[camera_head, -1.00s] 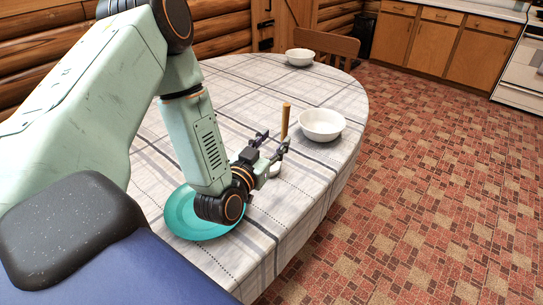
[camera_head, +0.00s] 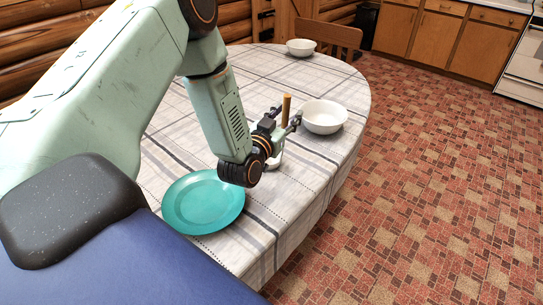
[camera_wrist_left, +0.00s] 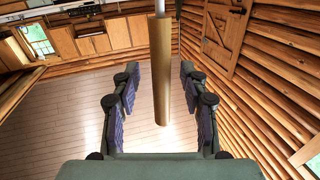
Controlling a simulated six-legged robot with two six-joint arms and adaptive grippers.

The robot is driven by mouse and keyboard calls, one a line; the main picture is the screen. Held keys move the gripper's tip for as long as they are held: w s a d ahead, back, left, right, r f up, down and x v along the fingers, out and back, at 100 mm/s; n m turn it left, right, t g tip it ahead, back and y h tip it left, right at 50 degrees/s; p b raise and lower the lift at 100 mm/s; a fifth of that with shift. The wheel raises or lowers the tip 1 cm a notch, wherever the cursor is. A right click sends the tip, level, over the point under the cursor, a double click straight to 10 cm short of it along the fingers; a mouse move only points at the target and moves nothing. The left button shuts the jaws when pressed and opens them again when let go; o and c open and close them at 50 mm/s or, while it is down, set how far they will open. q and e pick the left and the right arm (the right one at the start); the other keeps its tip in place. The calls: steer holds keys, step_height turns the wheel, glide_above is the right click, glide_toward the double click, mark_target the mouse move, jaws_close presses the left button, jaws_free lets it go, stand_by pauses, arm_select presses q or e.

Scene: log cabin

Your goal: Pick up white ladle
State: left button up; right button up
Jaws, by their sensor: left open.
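The ladle's wooden handle (camera_head: 286,105) stands upright above the table at the left gripper's fingers. A white part (camera_head: 275,161) below the gripper looks like the ladle's bowl, mostly hidden by my gripper. In the left wrist view the tan handle (camera_wrist_left: 160,60) runs down the middle, with a white shaft (camera_wrist_left: 161,6) at the top edge. My left gripper (camera_head: 287,116) is open. In the left wrist view its fingers (camera_wrist_left: 160,82) stand on either side of the handle, with gaps on both sides. My right gripper is not in view.
A teal plate (camera_head: 203,202) lies on the table near my base. A white bowl (camera_head: 324,117) stands just right of the handle. Another white bowl (camera_head: 301,47) is at the far end, before a wooden chair (camera_head: 340,38). The tablecloth (camera_head: 210,255) is bare near the front edge.

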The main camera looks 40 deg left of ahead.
arm_select(q)
steer(key=shift+w, duration=0.1)
steer(key=shift+c, duration=0.4)
steer(key=shift+a, duration=0.1)
jaws_close()
